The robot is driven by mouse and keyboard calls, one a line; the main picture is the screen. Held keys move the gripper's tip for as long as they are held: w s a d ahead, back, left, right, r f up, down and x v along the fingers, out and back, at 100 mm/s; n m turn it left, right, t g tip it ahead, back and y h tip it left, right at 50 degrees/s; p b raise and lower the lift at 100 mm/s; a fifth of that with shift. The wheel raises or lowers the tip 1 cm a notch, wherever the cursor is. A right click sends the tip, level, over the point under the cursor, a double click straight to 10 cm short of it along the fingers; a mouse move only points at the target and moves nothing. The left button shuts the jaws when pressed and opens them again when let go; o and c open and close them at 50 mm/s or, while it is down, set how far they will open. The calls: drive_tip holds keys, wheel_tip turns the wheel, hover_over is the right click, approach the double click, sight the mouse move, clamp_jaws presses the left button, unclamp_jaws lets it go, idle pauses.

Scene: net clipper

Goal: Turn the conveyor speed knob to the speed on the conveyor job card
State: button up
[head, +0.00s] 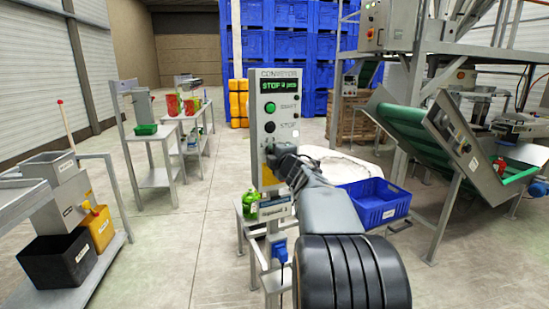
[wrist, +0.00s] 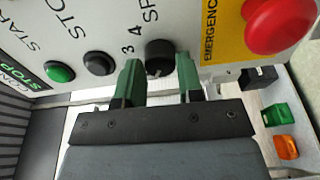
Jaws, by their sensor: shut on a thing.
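The conveyor control panel (head: 284,95) stands upright ahead of me, its green display reading "STOP" and a count that looks like "0 pcs". In the wrist view, the black speed knob (wrist: 160,52) sits on the panel beside the digits 3 and 4 and part of the word "SPEED". My gripper (wrist: 160,68) has its two green fingers on either side of the knob, shut on it. A small pale mark shows at the knob's lower edge; the setting is unclear. In the head view, my gripper (head: 276,152) hides the knob. I cannot identify a readable job card.
A red emergency button (wrist: 282,22) on a yellow plate is close beside the knob. The green start button (wrist: 60,72) and black stop button (wrist: 99,63) lie on the other side. A blue crate (head: 374,213) stands right of the panel.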

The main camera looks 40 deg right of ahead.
idle(0.4)
drive_tip(key=o, duration=0.9)
drive_tip(key=shift+s, duration=0.1)
drive_tip(key=v, duration=1.3)
drive_tip(key=shift+s+a, duration=0.15)
drive_tip(key=shift+s, duration=0.15)
